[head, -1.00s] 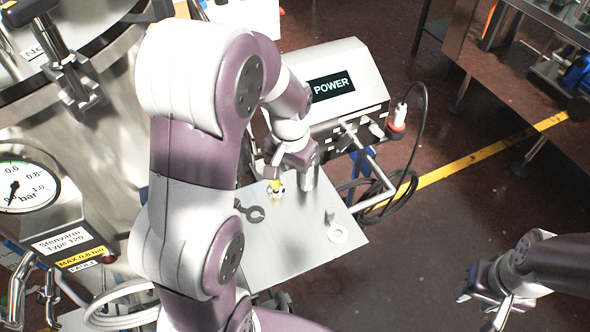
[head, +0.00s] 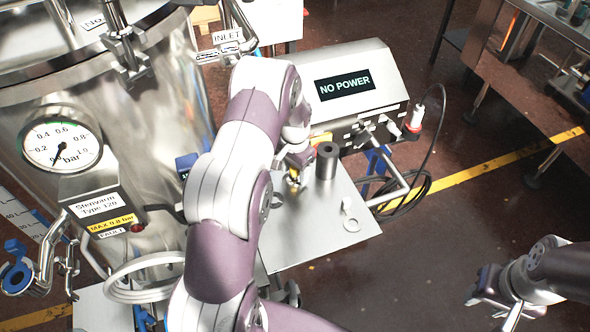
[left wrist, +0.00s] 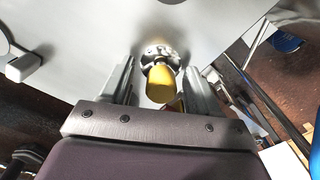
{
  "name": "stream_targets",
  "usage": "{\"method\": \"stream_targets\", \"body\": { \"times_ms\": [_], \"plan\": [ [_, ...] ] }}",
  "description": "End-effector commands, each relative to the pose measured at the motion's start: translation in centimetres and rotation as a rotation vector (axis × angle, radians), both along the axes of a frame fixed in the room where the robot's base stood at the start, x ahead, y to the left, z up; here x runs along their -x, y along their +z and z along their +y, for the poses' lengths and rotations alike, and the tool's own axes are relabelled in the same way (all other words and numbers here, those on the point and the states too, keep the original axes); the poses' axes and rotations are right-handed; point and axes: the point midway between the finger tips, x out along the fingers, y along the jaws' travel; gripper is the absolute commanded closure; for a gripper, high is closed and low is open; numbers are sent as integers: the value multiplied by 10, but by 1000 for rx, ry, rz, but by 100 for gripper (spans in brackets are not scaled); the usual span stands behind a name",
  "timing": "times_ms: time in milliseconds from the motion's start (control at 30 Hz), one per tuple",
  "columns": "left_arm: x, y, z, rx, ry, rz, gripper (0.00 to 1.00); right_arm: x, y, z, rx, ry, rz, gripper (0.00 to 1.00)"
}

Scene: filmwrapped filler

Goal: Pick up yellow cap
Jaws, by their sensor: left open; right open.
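The yellow cap (left wrist: 160,84) sits on a silvery metal fitting (left wrist: 157,52) above the plate. In the left wrist view it lies between the two fingers of my left gripper (left wrist: 160,68), with a visible gap on each side. In the head view my left gripper (head: 295,172) is low over the steel plate (head: 300,232), and only a small bit of yellow shows at its fingers. The left jaws are open and hold nothing. My right gripper (head: 490,300) is open and empty at the lower right, away from the plate.
A dark cylinder (head: 326,162) stands close to the right of my left gripper. A pale ring-shaped part (head: 351,219) lies on the plate's right side. The box with the NO POWER display (head: 345,86) is behind. A steel tank (head: 125,130) stands at left.

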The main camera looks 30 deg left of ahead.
Motion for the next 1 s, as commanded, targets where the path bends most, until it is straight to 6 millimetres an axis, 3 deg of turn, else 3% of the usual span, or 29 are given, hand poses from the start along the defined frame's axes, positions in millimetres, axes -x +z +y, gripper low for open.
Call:
{"method": "stream_targets", "body": {
  "times_ms": [233,400,433,767,1000],
  "plan": [
    [0,-3,0,-1,0,-2,42,0,0,0,0,0,0,57],
    [0,-3,0,-1,0,-2,97,0,0,0,0,0,0,57],
    [0,-3,0,-1,0,-2,100,0,0,0,0,0,0,57],
    [0,-1,0,-1,0,-2,100,0,-2,0,0,0,0,57],
    [-1,29,0,-2,0,-7,100,0,-14,0,0,0,0,57]
  ]
}}
